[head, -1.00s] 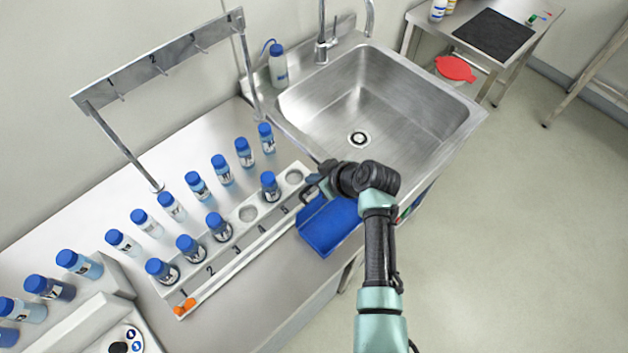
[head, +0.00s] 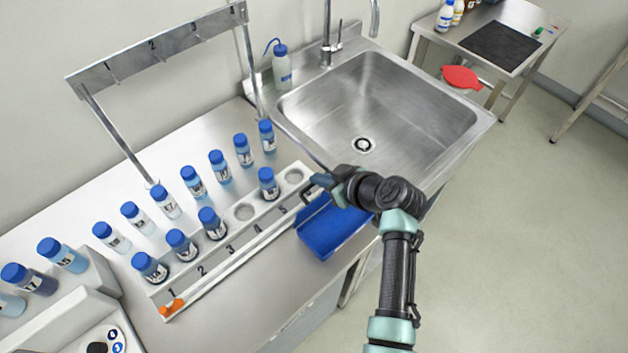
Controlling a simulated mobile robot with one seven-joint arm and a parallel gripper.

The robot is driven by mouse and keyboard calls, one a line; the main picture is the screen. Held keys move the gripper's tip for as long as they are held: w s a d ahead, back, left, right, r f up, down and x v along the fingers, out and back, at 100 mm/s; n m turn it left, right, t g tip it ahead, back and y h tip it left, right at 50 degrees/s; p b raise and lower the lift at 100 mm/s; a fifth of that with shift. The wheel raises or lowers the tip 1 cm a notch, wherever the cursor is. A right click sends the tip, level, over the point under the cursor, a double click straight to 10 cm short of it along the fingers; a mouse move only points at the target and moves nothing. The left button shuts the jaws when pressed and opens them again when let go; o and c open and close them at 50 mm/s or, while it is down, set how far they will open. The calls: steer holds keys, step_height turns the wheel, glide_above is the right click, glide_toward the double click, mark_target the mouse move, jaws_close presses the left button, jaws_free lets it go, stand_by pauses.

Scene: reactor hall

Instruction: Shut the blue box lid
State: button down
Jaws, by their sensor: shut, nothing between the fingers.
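The blue box (head: 325,238) is at the front edge of the steel bench, right of the numbered rack. Its upper part is partly hidden behind my gripper and wrist, so I cannot clearly tell the lid from the body or read the lid's angle. My gripper (head: 309,190) is shut and empty. It is at the box's far left side, close to the right end of the rack. I cannot tell whether it touches the box.
The numbered rack (head: 215,267) holds several blue-capped bottles and has empty holes near its right end. An orange item (head: 172,306) lies at its left end. More bottles stand behind it. A steel sink (head: 375,105) lies beyond my wrist. Open floor is at right.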

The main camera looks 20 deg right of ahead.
steer(key=shift+s+d+f+t+y+b, duration=0.25)
steer(key=shift+s+t+b, duration=0.25)
steer(key=shift+b, duration=0.75)
steer(key=shift+s+d+f+t+y+b, duration=0.15)
steer(key=shift+s+t+b, duration=0.35)
steer(key=shift+b, duration=0.75)
steer(key=s+f+t+y+b, duration=0.1)
steer(key=s+t+b, duration=0.1)
steer(key=b, duration=0.7)
steer(key=s+d+f+t+y+b, duration=0.1)
steer(key=s+t+b, duration=0.1)
steer(key=b, duration=0.7)
steer(key=s+d+f+t+b, duration=0.1)
steer(key=s+t+b, duration=0.1)
steer(key=b, duration=0.7)
steer(key=shift+f+t+y, duration=0.1)
steer(key=shift+t+y, duration=0.3)
steer(key=shift+t, duration=0.3)
steer(key=f+t+b, duration=0.1)
steer(key=b, duration=0.5)
steer(key=s+f+t+y+b, duration=0.1)
steer(key=b, duration=0.5)
steer(key=shift+s+d+t, duration=0.3)
steer(key=shift+d+t, duration=0.05)
steer(key=shift+t, duration=0.05)
steer(key=shift+f+b, duration=0.1)
steer(key=shift+b, duration=0.65)
steer(key=shift+s+f+t+b, duration=0.2)
steer(key=shift+t+b, duration=0.4)
steer(key=shift+b, duration=1)
